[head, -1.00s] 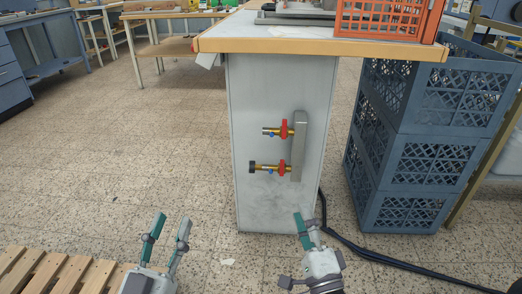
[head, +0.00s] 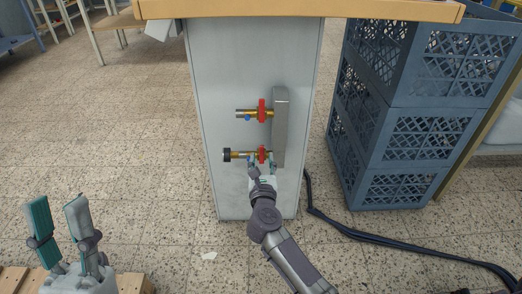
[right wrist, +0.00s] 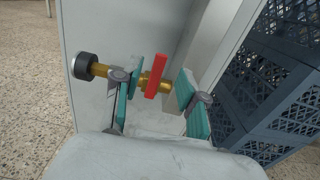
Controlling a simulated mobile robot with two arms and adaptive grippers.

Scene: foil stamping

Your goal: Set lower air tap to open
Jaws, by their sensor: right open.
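The lower air tap (head: 240,155) is a brass valve with a black end cap and a red handle (head: 262,155), fixed to a grey block on the cabinet side. In the right wrist view its red handle (right wrist: 156,76) stands between my open fingers, apart from the right finger; contact with the left finger I cannot tell. The upper tap (head: 254,114) has a red handle as well. My right gripper (head: 262,166) is open around the lower handle, holding nothing. My left gripper (head: 58,219) is open and empty at the lower left.
The taps sit on a white cabinet (head: 228,60) under a wooden-edged worktop (head: 300,9). Blue crates (head: 385,130) stand stacked to the right. A black hose (head: 370,243) runs along the floor. A wooden pallet (head: 15,277) lies at the lower left.

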